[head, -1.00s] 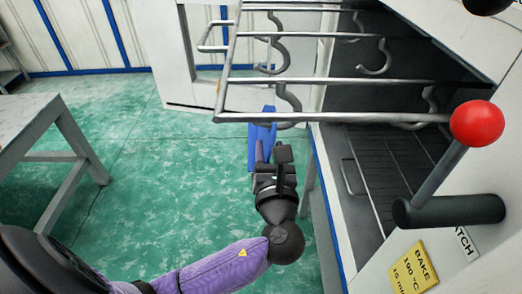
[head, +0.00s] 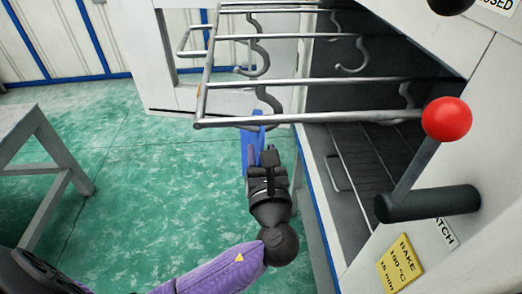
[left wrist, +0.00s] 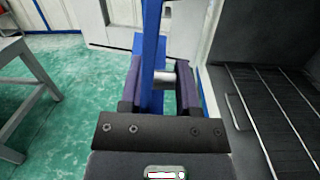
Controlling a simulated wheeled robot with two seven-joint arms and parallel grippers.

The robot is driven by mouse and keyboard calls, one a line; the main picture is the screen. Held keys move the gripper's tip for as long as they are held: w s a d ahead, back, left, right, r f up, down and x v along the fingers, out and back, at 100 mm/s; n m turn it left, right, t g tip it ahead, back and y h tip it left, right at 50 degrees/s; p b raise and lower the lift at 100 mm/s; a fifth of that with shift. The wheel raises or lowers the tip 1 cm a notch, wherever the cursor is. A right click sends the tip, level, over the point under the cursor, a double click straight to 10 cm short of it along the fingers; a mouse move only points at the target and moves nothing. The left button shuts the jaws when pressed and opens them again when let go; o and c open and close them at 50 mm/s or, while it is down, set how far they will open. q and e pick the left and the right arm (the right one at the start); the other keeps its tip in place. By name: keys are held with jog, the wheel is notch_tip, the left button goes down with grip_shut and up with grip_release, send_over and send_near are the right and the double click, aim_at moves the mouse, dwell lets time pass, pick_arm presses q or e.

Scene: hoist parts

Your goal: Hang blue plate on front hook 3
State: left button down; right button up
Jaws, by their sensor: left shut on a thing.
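My left gripper (head: 262,160) is shut on the blue plate (head: 252,148), just below the front bar of the rack. In the left wrist view the blue plate (left wrist: 150,60) stands edge-on between the fingers (left wrist: 158,85). The plate's upper end is close to a grey front hook (head: 270,101) at the left of the rack; I cannot tell whether they touch. Another hook (head: 406,98) hangs at the front right, partly hidden by the bar. No hook numbers are readable. My right gripper is out of view.
The metal rack (head: 300,120) juts from the open oven, with more hooks (head: 352,62) farther back. A lever with a red ball (head: 447,119) stands at the right. A grey table (head: 35,165) is at the left. The green floor between is clear.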

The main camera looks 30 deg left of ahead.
pick_arm(q)
jog(key=shift+f, duration=0.4)
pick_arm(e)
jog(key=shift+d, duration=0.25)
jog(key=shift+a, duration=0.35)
pick_arm(q)
jog(key=shift+c, duration=1.4)
grip_release()
jog(key=shift+o, duration=0.2)
jog(key=shift+f, duration=0.1)
jog(key=r+v, duration=0.1)
jog(key=v, duration=0.9)
jog(key=shift+f+b, duration=0.35)
jog(key=shift+f, duration=0.15)
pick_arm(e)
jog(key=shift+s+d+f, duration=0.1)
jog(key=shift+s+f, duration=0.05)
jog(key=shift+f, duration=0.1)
